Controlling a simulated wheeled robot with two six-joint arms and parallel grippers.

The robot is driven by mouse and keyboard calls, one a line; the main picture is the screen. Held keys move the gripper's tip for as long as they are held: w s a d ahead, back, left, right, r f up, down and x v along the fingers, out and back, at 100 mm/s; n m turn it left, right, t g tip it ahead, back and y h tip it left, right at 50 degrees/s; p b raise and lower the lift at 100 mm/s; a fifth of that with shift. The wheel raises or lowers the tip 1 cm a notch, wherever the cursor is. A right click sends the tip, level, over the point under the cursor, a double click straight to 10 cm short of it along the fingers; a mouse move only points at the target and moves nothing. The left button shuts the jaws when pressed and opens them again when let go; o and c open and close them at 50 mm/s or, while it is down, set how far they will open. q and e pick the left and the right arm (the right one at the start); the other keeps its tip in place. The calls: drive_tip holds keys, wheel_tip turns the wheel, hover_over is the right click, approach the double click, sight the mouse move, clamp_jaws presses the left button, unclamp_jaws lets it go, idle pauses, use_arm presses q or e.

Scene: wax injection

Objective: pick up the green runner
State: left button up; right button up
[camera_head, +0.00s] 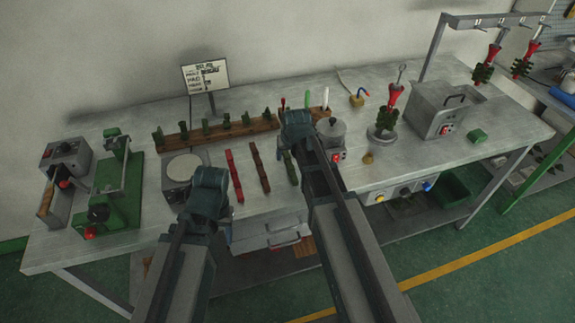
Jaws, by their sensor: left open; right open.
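A thin dark green runner (290,168) lies on the table, just below my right gripper and partly beside its forearm. A red runner (235,176) and a darker red-brown runner (260,168) lie to its left, roughly parallel. My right gripper (297,122) is above the table, over the far end of the green runner; its fingers are hard to make out and nothing shows in it. My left gripper (209,183) is over the front of the table, left of the red runner, and looks empty.
A wooden rack (215,130) with several small green pieces stands behind the runners. A grey pot (331,131) is close right of my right gripper. A grey box machine (440,108) stands at right.

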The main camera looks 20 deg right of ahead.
sight(288, 157)
drive_tip(key=shift+w+f, duration=0.2)
drive_tip(key=shift+f, duration=0.35)
use_arm(q)
drive_tip(key=shift+f, duration=0.4)
use_arm(e)
drive_tip(key=shift+r, duration=0.15)
clamp_jaws()
use_arm(q)
drive_tip(key=shift+r, duration=0.15)
use_arm(e)
drive_tip(key=shift+r, duration=0.1)
use_arm(q)
wheel_tip(288, 157, up, 10)
drive_tip(key=p, duration=1)
use_arm(e)
wheel_tip(288, 157, up, 10)
